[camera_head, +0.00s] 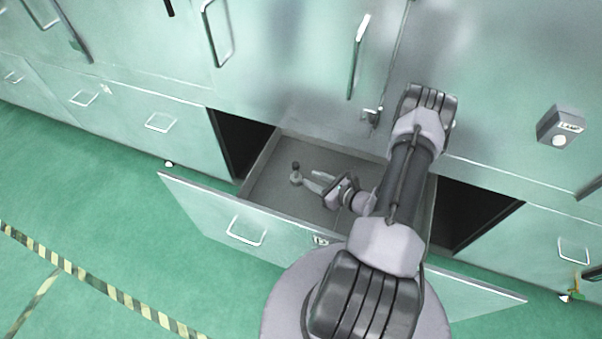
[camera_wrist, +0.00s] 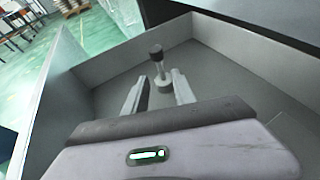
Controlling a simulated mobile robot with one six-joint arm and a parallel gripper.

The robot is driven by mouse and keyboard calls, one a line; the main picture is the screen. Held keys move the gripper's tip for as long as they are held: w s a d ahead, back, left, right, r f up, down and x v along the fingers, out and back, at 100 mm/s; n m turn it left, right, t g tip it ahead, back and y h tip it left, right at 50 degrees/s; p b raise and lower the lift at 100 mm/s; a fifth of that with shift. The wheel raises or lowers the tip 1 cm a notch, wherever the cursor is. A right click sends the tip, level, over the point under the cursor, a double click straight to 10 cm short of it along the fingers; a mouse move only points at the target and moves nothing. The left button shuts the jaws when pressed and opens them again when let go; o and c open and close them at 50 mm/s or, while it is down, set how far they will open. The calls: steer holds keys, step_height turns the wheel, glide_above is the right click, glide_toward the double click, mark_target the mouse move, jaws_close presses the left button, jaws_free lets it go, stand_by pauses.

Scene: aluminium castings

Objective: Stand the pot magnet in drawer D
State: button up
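The pot magnet (camera_head: 296,178) has a pale round base, a thin stem and a dark knob on top. It stands upright inside the open drawer (camera_head: 262,158), on or very near its grey floor. In the wrist view the magnet (camera_wrist: 162,75) is just ahead of my fingertips, near the line between them. My gripper (camera_head: 312,181) reaches low into the drawer from the right, its fingers pointing at the magnet. In the wrist view my gripper (camera_wrist: 160,82) has its two fingers apart, with a gap to the magnet.
The drawer's front panel (camera_head: 205,208) and side walls rise around my gripper. Dark openings (camera_head: 240,145) lie beside the drawer under the cabinets. A grey switch box (camera_head: 561,127) is on the cabinet at right. The drawer floor around the magnet is otherwise clear.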

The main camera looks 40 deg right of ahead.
steer(key=w+a+r+n+g+y, duration=0.1)
steer(key=w+a+r+n+y, duration=0.1)
steer(key=a+r+n, duration=0.3)
steer(key=w+a+r+n+g+y, duration=0.1)
steer(key=w+a+r+n+y, duration=0.15)
steer(key=r, duration=0.55)
steer(key=w+a+r+n+g+y, duration=0.1)
steer(key=w+a+r+n+y, duration=0.15)
steer(key=a+r, duration=0.3)
steer(key=s+a+r+n+g, duration=0.5)
steer(key=a+r+n, duration=0.3)
steer(key=a+r, duration=0.2)
steer(key=s+a+r+n+h, duration=0.2)
steer(key=s+r+n+h, duration=0.1)
steer(key=s+r+n, duration=0.3)
steer(key=s+a+r+n+h, duration=0.3)
steer(key=s+r+n, duration=0.3)
steer(key=s, duration=0.3)
steer(key=shift+s+r+t+h, duration=0.15)
steer(key=shift+r+t+h, duration=0.15)
steer(key=shift+r+h, duration=0.1)
